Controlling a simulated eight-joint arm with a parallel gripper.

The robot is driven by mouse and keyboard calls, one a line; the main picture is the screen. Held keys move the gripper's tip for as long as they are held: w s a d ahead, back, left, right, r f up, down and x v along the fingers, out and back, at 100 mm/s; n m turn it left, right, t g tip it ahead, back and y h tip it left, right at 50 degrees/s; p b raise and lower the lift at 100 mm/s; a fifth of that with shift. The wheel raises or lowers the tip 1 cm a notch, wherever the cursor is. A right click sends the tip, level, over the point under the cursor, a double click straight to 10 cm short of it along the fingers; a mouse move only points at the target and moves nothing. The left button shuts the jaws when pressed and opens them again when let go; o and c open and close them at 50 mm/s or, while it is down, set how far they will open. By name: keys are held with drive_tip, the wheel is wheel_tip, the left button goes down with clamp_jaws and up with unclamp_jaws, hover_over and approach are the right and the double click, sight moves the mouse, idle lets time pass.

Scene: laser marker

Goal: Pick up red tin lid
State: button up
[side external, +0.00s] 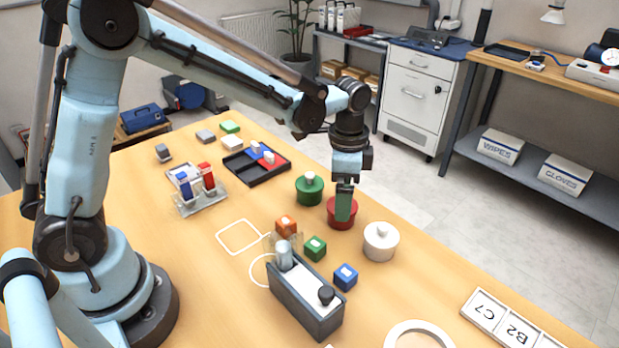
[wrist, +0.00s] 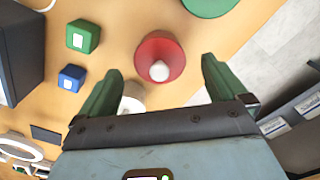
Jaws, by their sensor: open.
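The red tin lid (side external: 341,217) sits on a round red tin on the wooden table, between a green tin and a white tin. In the wrist view the red lid (wrist: 163,50) shows from above with a pale round knob, ahead of the fingertips. My gripper (side external: 344,218) is over the red tin, its green fingers hiding part of the lid. The wrist view shows my gripper (wrist: 160,72) open and empty, its two fingers apart on either side of the lid's near side. Whether the fingers touch the lid cannot be told.
A green tin (side external: 309,192) stands close behind left and a white tin (side external: 380,243) close at the right. Orange (side external: 286,225), green (side external: 315,248) and blue (side external: 346,276) blocks and a grey box (side external: 304,297) stand in front. The table edge is near behind.

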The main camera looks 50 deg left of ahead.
drive_tip(key=shift+f, duration=0.75)
drive_tip(key=shift+c, duration=0.2)
drive_tip(key=c, duration=1.1)
drive_tip(key=shift+o, duration=0.2)
drive_tip(key=shift+r, duration=0.2)
